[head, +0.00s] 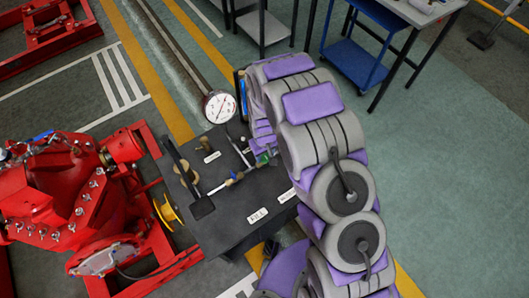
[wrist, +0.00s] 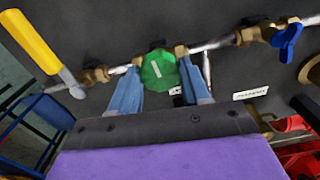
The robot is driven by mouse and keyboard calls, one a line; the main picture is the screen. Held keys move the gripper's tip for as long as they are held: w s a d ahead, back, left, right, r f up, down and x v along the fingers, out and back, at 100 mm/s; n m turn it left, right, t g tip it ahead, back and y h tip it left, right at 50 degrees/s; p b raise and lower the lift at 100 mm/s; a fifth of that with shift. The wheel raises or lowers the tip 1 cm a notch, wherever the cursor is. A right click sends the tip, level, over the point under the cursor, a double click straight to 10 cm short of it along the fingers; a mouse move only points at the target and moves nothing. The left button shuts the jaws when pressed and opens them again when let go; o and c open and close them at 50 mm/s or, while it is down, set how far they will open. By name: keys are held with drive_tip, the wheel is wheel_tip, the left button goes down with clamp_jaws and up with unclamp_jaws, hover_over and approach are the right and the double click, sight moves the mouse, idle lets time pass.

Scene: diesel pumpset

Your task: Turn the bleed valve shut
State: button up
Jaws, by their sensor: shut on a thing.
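A green faceted knob (wrist: 159,70) with a pale bar mark sits on a thin pipe with brass fittings. I take it for the bleed valve, though I cannot read its label. My gripper (wrist: 160,82) has its two blue fingers on either side of the knob, shut on it. In the head view, my arm reaches down to the dark panel (head: 235,222), and the green knob (head: 263,158) shows only partly at the arm's end.
On the same pipe are a blue-handled valve (wrist: 287,36) and a yellow lever (wrist: 32,45). A pressure gauge (head: 220,106) stands at the panel's back edge. The red pump (head: 65,190) is left of the panel. A blue cart (head: 355,50) stands behind; green floor is clear at right.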

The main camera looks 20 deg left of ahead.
drive_tip(key=shift+w+a+r+m, duration=0.1)
drive_tip(key=shift+w+a+m, duration=0.1)
drive_tip(key=shift+m, duration=0.5)
drive_tip(key=o, duration=0.7)
drive_tip(key=shift+c, duration=0.2)
drive_tip(key=o, duration=0.4)
drive_tip(key=shift+s+d, duration=0.1)
wheel_tip(320, 180, up, 17)
drive_tip(key=p, duration=0.1)
drive_tip(key=shift+r, duration=0.1)
